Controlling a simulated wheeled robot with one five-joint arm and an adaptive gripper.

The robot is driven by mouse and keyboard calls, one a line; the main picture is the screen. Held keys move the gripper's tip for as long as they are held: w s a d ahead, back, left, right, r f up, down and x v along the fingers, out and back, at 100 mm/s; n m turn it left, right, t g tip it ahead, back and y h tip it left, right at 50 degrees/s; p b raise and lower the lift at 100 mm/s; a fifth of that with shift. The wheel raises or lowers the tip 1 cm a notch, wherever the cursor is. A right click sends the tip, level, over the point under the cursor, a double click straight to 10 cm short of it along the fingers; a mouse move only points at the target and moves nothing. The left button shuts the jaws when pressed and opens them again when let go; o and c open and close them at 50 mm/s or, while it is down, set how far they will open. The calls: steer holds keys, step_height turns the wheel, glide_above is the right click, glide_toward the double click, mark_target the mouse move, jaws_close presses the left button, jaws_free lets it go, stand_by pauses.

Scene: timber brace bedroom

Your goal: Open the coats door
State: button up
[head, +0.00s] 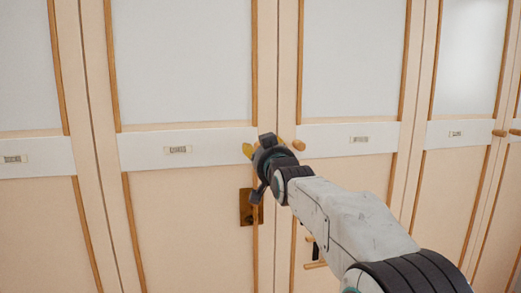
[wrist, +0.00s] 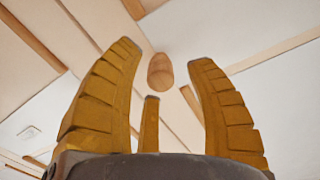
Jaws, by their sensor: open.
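A row of cream panel doors with white upper panels fills the head view. Each has a small label, too small to read, so I cannot tell which is the coats door. My gripper (head: 264,147) is at the seam between the middle-left door (head: 190,220) and the door to its right (head: 345,175), at label height. A round wooden knob (head: 298,145) shows just right of it. In the wrist view, a wooden knob (wrist: 160,72) sits between the open yellow fingers (wrist: 165,54), apparently untouched. I cannot tell whether it is the same knob.
A brown metal plate (head: 246,207) is on the middle-left door below my gripper. A dark fitting and a wooden bar (head: 316,265) show partly behind my arm. More knobs (head: 500,133) stick out at the right. All visible doors look shut.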

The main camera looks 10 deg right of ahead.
steer(key=shift+w, duration=0.7)
steer(key=shift+o, duration=0.4)
jaws_close()
